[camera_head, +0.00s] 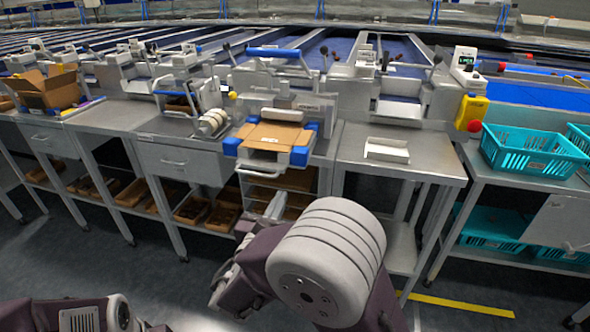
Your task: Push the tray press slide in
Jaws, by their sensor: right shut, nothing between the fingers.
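The tray press (284,82) stands on the middle metal bench, with a blue bar handle (275,53) across its top. Its slide (262,155) has blue corner blocks and carries a flat brown cardboard tray (273,136). The slide sticks out toward me, at the bench's front edge. My right gripper (272,205) is low in front of the bench, below and apart from the slide in the picture. It is shut and empty; my own arm hides part of it. My left arm shows only at the bottom left corner, and its gripper is out of view.
A small white tray (387,150) lies on the bench to the right. Teal crates (533,148) and a yellow box with a red button (472,112) are farther right. A tape roll (213,121) and an open carton (47,88) are left. Shelves below hold brown trays.

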